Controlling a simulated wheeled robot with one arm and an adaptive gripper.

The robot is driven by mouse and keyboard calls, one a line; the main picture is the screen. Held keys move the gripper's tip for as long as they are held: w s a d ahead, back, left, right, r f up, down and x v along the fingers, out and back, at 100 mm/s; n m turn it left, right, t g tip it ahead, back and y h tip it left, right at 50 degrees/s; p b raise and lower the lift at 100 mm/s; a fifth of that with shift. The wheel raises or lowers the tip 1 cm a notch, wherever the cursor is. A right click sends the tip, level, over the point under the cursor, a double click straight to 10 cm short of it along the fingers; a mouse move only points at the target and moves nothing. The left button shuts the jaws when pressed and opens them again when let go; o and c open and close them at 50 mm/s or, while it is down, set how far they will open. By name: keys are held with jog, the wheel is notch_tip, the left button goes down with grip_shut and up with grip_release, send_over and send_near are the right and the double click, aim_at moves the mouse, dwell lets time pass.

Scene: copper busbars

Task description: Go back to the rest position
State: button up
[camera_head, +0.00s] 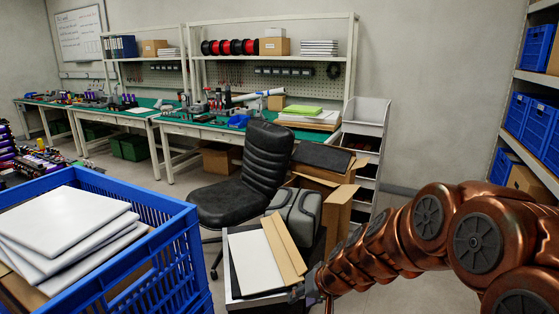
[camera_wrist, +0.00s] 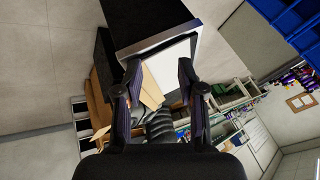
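My gripper (camera_wrist: 159,72) shows in the wrist view with its two dark fingers spread apart and nothing held between them. A white panel (camera_wrist: 166,64) and a strip of brown cardboard (camera_wrist: 151,88) show between and beyond the fingers. In the head view my copper-coloured arm reaches in from the right edge. My gripper (camera_head: 308,287) is only partly visible there, low in the middle, beside a box topped with a white panel (camera_head: 256,262) and a cardboard strip (camera_head: 283,251). Its fingertips are hard to make out in that view.
A blue crate (camera_head: 176,262) holding white slabs (camera_head: 62,222) stands at the left. A black office chair (camera_head: 262,165) and cardboard boxes (camera_head: 337,210) stand ahead. Workbenches (camera_head: 205,133) line the back wall. Shelves with blue bins (camera_head: 538,128) stand at the right, behind my arm.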

jog(key=s+d+r+n+g+p, duration=0.1)
jog(key=s+d+r+g+p, duration=0.15)
jog(key=s+r+p, duration=0.75)
jog(key=s+d+r+g+h+p, duration=0.1)
jog(key=s+d+r, duration=0.2)
jog(key=s, duration=0.4)
jog(key=s+d+r+m+g+h, duration=0.1)
jog(key=s+d+r+h, duration=0.1)
jog(key=s, duration=0.6)
jog(key=s+d+r+g+h+p, duration=0.1)
jog(key=s+d+r, duration=0.3)
jog(key=s, duration=0.4)
jog(key=shift+d+r+g+h+p, duration=0.3)
jog(key=shift+d+r+g, duration=0.05)
jog(key=shift+d, duration=0.05)
jog(key=shift+d+m, duration=0.15)
jog(key=shift+m, duration=0.15)
